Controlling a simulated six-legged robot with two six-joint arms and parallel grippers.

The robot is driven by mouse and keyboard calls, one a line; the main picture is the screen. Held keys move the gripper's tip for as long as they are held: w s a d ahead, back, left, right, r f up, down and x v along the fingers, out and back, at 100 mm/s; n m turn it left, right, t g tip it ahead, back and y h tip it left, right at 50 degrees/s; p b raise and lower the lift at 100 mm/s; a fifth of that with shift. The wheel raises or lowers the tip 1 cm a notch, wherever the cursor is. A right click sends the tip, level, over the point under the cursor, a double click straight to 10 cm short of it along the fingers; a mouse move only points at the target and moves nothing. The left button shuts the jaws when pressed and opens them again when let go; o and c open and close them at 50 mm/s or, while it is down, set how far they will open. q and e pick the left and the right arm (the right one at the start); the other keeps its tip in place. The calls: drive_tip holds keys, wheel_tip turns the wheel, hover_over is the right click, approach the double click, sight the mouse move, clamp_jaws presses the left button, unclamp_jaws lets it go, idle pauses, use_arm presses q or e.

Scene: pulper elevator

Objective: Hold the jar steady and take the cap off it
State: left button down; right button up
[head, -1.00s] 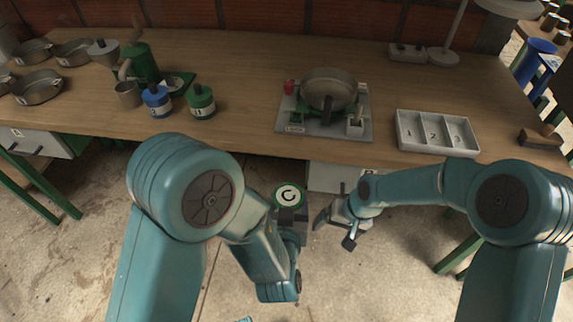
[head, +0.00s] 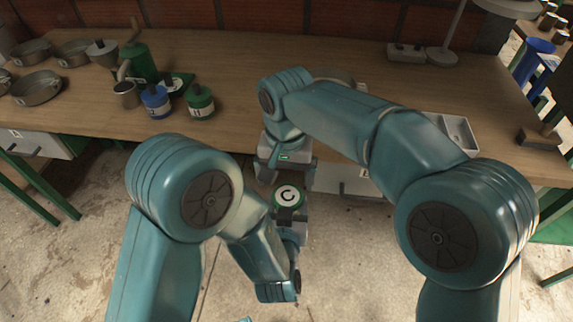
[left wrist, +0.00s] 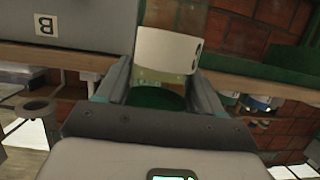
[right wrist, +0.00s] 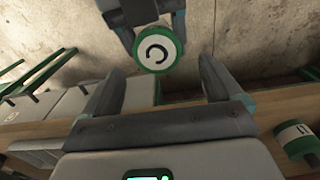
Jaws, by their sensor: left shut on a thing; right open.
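The jar's cap (head: 288,196) is green with a white top that bears a curved arrow mark. It faces up in the head view. My left gripper (left wrist: 160,95) is shut on the jar (left wrist: 167,50), a clear body with a white label, and holds it in front of the bench. My right gripper (right wrist: 158,85) is open above the jar, its fingers pointing toward the cap. In the right wrist view the cap (right wrist: 159,49) lies beyond the fingertips, with no contact visible. The jar's body is mostly hidden in the head view.
The wooden bench (head: 220,66) lies behind the jar. A blue jar (head: 156,101), a green-capped jar (head: 200,103) and several metal pans stand on its left. My right arm hides much of the bench's middle and part of the white tray (head: 462,133).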

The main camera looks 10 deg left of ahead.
sight(285, 196)
drive_tip(key=shift+f, duration=2.3)
drive_tip(key=c, duration=1.1)
drive_tip(key=n, duration=0.5)
drive_tip(key=shift+a, duration=0.15)
drive_tip(key=n, duration=0.5)
drive_tip(key=shift+s+r, duration=0.1)
drive_tip(key=shift+s, duration=0.05)
drive_tip(key=o, duration=1.2)
